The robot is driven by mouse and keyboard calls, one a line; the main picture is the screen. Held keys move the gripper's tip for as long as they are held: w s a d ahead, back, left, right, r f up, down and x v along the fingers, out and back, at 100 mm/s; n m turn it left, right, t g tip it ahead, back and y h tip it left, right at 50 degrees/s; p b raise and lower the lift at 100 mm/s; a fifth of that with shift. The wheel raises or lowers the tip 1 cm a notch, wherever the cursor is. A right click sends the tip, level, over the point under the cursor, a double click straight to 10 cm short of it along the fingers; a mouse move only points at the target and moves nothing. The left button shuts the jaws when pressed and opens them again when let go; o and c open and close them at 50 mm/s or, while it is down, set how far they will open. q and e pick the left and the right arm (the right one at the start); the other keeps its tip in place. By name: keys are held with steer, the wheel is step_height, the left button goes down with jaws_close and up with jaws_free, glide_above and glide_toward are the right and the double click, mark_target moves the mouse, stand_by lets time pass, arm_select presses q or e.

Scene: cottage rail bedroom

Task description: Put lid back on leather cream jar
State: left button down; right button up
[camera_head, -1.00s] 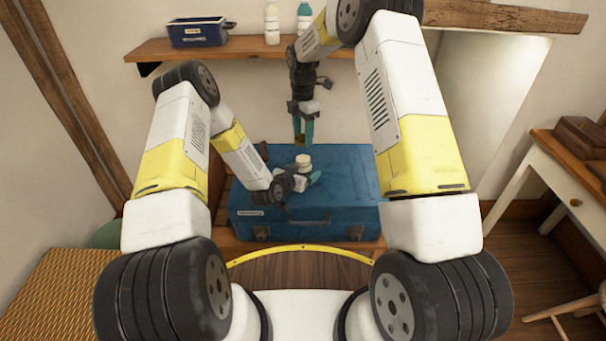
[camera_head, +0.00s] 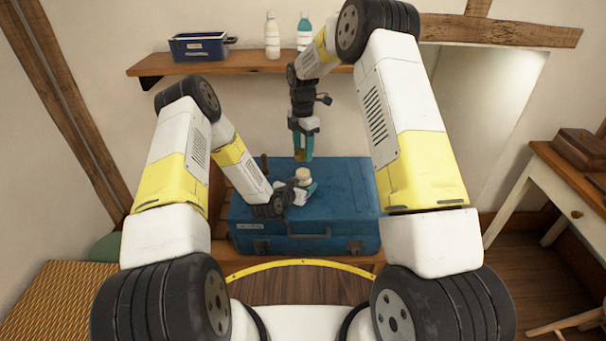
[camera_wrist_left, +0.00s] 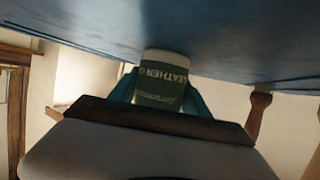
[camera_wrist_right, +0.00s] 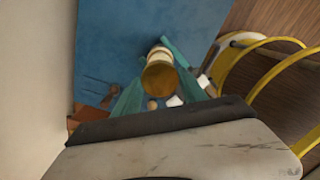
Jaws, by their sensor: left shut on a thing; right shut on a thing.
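The leather cream jar (camera_head: 303,175) is a small jar with a pale top, and its green "LEATHER" label shows in the left wrist view (camera_wrist_left: 161,88). My left gripper (camera_head: 304,191) is shut around it, over the blue case. The lid (camera_wrist_right: 159,76) is a gold disc held between the fingers of my right gripper (camera_wrist_right: 152,85). In the head view my right gripper (camera_head: 303,154) points down above the jar, with the lid (camera_head: 300,155) at its fingertips. Lid and jar look apart in the head view. In the right wrist view the lid partly covers the jar (camera_wrist_right: 159,53).
The blue case (camera_head: 345,190) lies below both grippers on a wooden bench. A wall shelf (camera_head: 240,62) behind holds a dark blue box (camera_head: 198,47), a white bottle (camera_head: 272,37) and a teal-capped bottle (camera_head: 304,33). A desk (camera_head: 560,175) stands at right.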

glide_above(303, 172)
steer(key=shift+f, duration=2.15)
steer(key=shift+f, duration=0.9)
steer(key=shift+f, duration=0.55)
